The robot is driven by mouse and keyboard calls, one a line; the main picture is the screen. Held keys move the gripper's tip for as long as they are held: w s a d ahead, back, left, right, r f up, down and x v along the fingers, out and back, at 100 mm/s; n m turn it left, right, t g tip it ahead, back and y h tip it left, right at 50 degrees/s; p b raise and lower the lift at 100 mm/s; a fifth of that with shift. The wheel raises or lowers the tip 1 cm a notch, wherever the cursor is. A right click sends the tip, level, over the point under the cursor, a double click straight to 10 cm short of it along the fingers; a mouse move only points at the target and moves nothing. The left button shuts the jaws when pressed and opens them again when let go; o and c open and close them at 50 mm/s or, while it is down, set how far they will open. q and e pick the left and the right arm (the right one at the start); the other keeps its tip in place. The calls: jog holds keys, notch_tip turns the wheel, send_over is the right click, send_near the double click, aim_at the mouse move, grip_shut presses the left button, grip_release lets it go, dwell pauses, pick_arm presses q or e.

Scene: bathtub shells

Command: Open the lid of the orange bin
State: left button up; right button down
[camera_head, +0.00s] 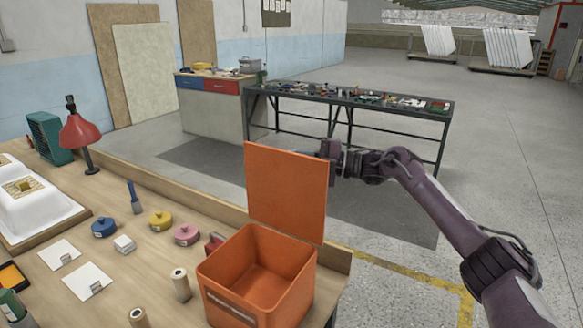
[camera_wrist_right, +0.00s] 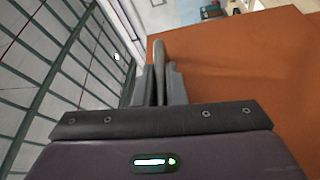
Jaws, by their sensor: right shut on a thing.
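The orange bin (camera_head: 258,275) stands near the right end of the wooden workbench, and its inside shows empty. Its flat orange lid (camera_head: 287,190) is raised, standing nearly upright at the back of the bin. My right gripper (camera_head: 325,152) is at the lid's upper right edge, its arm coming in from the right. In the wrist view the right gripper's fingers (camera_wrist_right: 160,85) are close together around the edge of the orange lid (camera_wrist_right: 235,80). The left gripper is not in view.
The workbench (camera_head: 140,262) also holds a red lamp (camera_head: 80,130), colored round tins such as a pink one (camera_head: 187,234), wooden cylinders (camera_head: 181,284), white cards and a white tub shell (camera_head: 30,205). A metal table (camera_head: 350,97) stands behind. Open floor lies to the right.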

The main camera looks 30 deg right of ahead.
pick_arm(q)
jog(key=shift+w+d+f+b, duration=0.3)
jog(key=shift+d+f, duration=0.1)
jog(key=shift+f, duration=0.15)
pick_arm(e)
jog(key=shift+w+d+f+m+t, duration=0.15)
jog(key=shift+w+d+m, duration=0.15)
jog(key=shift+d, duration=0.15)
jog(key=shift+w+d+f+m+t, duration=0.1)
jog(key=shift+w+d+m+t, duration=0.05)
jog(key=shift+d+m, duration=0.2)
jog(key=c, duration=1.5)
grip_release()
jog(key=shift+s+d, duration=0.1)
